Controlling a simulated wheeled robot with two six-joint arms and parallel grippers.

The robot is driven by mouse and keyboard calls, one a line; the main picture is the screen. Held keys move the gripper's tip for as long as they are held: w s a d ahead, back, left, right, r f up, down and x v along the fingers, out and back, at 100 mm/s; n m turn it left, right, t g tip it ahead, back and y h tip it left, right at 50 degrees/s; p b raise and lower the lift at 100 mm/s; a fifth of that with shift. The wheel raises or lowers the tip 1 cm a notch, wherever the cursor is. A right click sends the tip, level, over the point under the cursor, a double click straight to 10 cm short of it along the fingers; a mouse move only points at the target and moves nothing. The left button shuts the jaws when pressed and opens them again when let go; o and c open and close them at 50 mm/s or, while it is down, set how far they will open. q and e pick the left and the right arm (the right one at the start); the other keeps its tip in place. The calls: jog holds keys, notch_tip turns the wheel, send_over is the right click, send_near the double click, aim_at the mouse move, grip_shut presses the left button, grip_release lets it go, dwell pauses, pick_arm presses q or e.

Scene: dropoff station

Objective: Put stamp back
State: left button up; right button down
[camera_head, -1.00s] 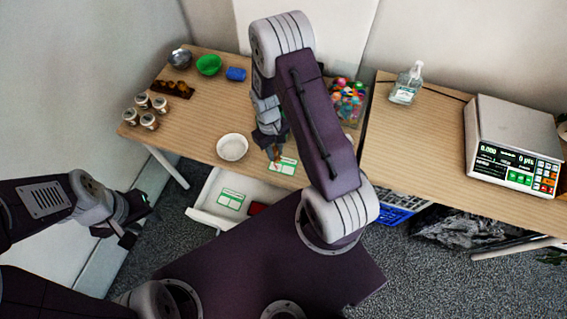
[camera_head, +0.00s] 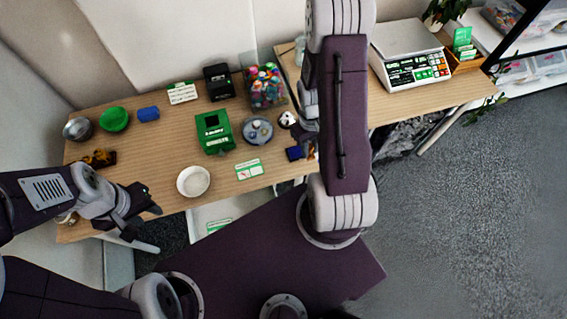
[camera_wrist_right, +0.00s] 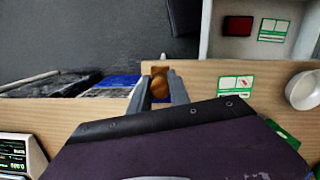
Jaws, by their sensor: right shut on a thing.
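The stamp (camera_wrist_right: 159,80) has a brown wooden handle and sits between the fingertips of my right gripper (camera_wrist_right: 161,84), which is shut on it. In the head view my right gripper (camera_head: 311,150) is partly hidden by its own arm, beside a small blue pad (camera_head: 294,153) near the table's front edge. I cannot tell whether the stamp touches the table. A white and green card (camera_head: 248,169) lies left of the pad and also shows in the right wrist view (camera_wrist_right: 235,82). My left gripper (camera_head: 140,216) is open and empty at the table's front left.
A white bowl (camera_head: 194,181), a green box (camera_head: 214,131), a round grey tray (camera_head: 257,130) and a clear bin of colourful items (camera_head: 266,86) stand on the table. An open drawer (camera_wrist_right: 255,48) below holds a red pad (camera_wrist_right: 238,26) and a card. A scale (camera_head: 410,55) stands right.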

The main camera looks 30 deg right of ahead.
jog(key=shift+d, duration=0.3)
jog(key=shift+f, duration=0.1)
jog(key=w+a+f, duration=0.4)
jog(key=w+a, duration=0.1)
jog(key=w+a+f+p, duration=0.1)
jog(key=w+a+f, duration=0.1)
jog(key=w+a, duration=0.1)
jog(key=shift+a+f, duration=0.2)
jog(key=shift+f, duration=0.2)
notch_tip(320, 180, down, 4)
jog(key=shift+r+p, duration=0.15)
jog(key=shift+p, duration=0.15)
jog(key=shift+w+f, duration=0.1)
jog(key=shift+f, duration=0.2)
jog(key=c, duration=1.2)
grip_release()
